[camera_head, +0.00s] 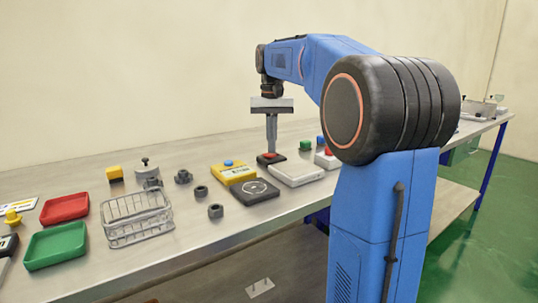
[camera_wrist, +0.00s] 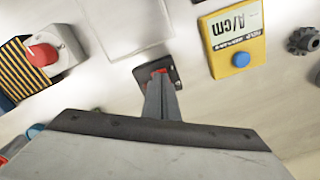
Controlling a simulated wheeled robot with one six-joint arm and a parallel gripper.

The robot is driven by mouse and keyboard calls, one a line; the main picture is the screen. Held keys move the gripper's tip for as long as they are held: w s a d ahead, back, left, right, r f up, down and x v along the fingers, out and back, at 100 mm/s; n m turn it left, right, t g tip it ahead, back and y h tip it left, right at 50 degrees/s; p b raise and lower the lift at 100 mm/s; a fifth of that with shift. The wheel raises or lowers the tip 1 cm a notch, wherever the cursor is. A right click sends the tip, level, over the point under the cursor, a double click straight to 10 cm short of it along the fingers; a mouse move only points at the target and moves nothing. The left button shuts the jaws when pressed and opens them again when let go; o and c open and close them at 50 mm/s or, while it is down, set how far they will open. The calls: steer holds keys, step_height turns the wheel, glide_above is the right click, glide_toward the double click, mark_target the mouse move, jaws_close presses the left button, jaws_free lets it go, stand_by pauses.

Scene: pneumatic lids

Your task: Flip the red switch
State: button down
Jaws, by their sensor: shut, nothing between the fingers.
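The red switch (camera_head: 270,155) is a red rocker on a small black base, on the table beside a yellow box. In the wrist view the red switch (camera_wrist: 151,74) is partly hidden behind my fingers. My gripper (camera_head: 271,149) is shut with nothing between its fingers. It points straight down, with its fingertips at or just above the red rocker. In the wrist view my gripper (camera_wrist: 160,82) overlaps the switch. I cannot tell whether the tips touch it.
A yellow box with a blue button (camera_head: 228,163), a black plate (camera_head: 255,191) and a white panel (camera_head: 296,173) sit close around. A wire basket (camera_head: 137,215), red tray (camera_head: 65,208) and green tray (camera_head: 56,246) lie left.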

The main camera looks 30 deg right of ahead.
steer(key=shift+f, duration=0.5)
stand_by(0.4)
steer(key=shift+r, duration=0.1)
step_height(320, 180, up, 7)
stand_by(0.9)
stand_by(0.5)
